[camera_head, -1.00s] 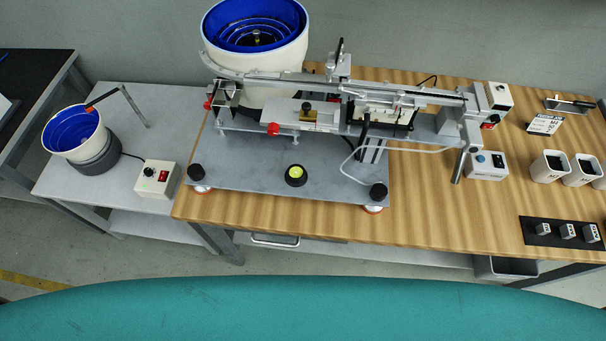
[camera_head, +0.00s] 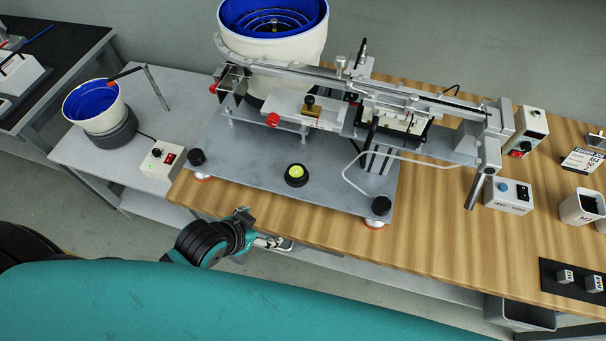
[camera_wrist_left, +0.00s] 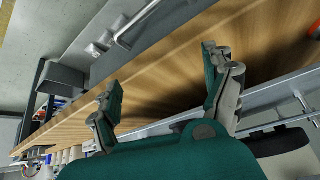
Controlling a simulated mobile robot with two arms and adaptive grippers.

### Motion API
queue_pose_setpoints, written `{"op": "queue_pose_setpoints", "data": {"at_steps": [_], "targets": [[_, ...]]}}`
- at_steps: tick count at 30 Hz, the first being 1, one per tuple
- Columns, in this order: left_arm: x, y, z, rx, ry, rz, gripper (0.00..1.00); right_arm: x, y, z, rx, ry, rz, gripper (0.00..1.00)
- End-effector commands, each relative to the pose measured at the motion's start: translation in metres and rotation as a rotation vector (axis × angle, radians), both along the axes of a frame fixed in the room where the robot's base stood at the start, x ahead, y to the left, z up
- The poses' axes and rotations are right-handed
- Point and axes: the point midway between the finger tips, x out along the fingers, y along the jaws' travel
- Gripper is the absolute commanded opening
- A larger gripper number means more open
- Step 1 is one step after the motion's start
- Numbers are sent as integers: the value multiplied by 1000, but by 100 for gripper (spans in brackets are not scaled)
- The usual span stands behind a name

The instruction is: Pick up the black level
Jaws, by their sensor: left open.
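The black level (camera_head: 296,175) is a small round black puck with a yellow-green bubble vial on top. It lies on the grey base plate (camera_head: 240,165) of the screw-feeding machine, near the plate's front edge. My left gripper (camera_head: 264,228) is at the front edge of the wooden table, in front of and slightly left of the level, and apart from it. In the left wrist view the two fingers (camera_wrist_left: 162,78) are spread wide with only wood tabletop between them. I cannot make out the level in that view. My right gripper is not in view.
The machine's rail assembly (camera_head: 365,95) and white feeder bowl (camera_head: 275,55) stand behind the level. Black feet (camera_head: 381,206) with knobs sit at the plate's front corners. A control box (camera_head: 163,159) is on the left grey table.

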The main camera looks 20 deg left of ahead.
Motion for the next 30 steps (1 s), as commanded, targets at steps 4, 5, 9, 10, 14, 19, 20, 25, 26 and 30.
{"op": "queue_pose_setpoints", "data": {"at_steps": [4,5,9,10,14,19,20,25,26,30], "targets": [[13,-10,2,-45,-111,-108,84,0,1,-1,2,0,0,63],[15,-12,3,-59,-133,-131,84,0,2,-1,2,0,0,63],[20,-19,8,-136,-244,-243,84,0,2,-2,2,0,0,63],[20,-19,9,-157,-268,-267,84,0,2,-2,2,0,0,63],[17,-12,19,-258,-370,-359,84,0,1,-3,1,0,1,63],[12,27,43,-387,-493,-422,84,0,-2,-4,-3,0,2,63],[12,35,49,-404,-514,-426,84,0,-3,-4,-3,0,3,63],[13,74,76,-464,-597,-427,84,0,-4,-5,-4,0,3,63],[13,78,79,-471,-608,-426,84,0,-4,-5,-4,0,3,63],[18,82,86,-485,-634,-422,84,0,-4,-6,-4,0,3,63]]}}
